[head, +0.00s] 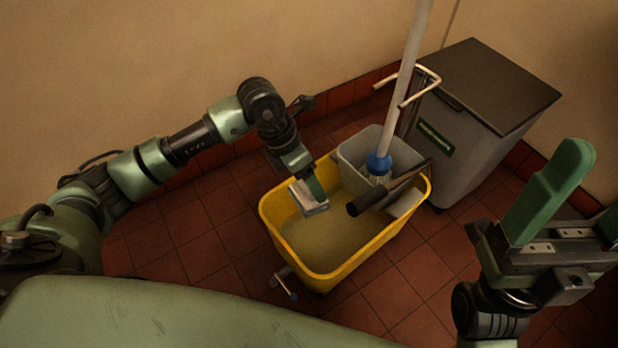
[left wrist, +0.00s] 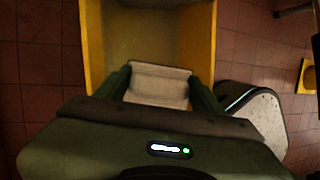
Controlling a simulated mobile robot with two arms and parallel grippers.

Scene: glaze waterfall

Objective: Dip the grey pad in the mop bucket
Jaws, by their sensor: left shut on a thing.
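The yellow mop bucket (head: 345,272) stands on the tiled floor with murky liquid (head: 325,240) in it. My left gripper (head: 315,191) is shut on the grey pad (head: 311,208), a pale flat block, over the left part of the bucket opening. In the left wrist view the pad (left wrist: 158,88) sits between both green fingers of the gripper (left wrist: 158,80), with the bucket's yellow wall (left wrist: 200,35) around it. I cannot tell whether the pad touches the liquid. My right gripper (head: 588,200) is at the right edge, open and empty, partly cut off.
A grey wringer (head: 360,152) sits at the bucket's back right, with a mop handle (head: 408,65) and blue collar (head: 379,165) in it. A grey lidded bin (head: 462,145) stands behind. A wall (head: 200,70) closes off the back. The bucket's front left is clear.

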